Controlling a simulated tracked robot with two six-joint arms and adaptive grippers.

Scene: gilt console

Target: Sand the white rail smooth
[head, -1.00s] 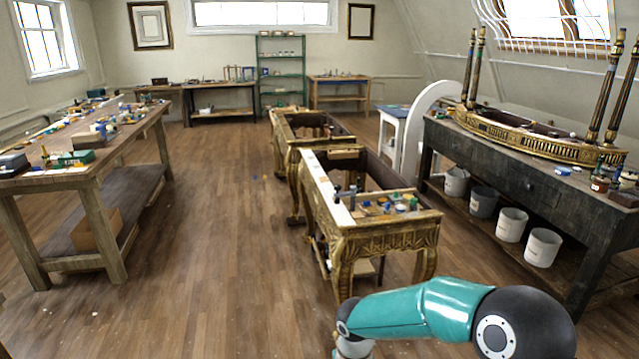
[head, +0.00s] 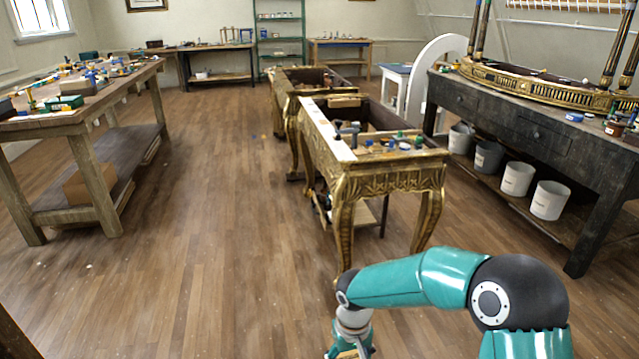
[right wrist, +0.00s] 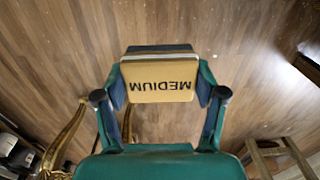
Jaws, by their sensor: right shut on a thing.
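The gilt console (head: 388,182) stands in the middle of the floor in the head view. The white rail (head: 327,128) runs along the left side of its top, away from me. My right gripper (right wrist: 160,90) is shut on a tan sanding block (right wrist: 160,86) marked MEDIUM, which shows upside down in the right wrist view. In the head view this gripper (head: 350,351) is low at the bottom edge, in front of the console and apart from it, mostly cut off. My left gripper is not in view.
A second gilt frame (head: 283,85) stands behind the console. A wooden workbench (head: 80,118) with tools is on the left; a dark bench (head: 505,118) with several white buckets (head: 517,178) below is on the right. Small items lie on the console top. The floor (head: 215,220) on the left is clear.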

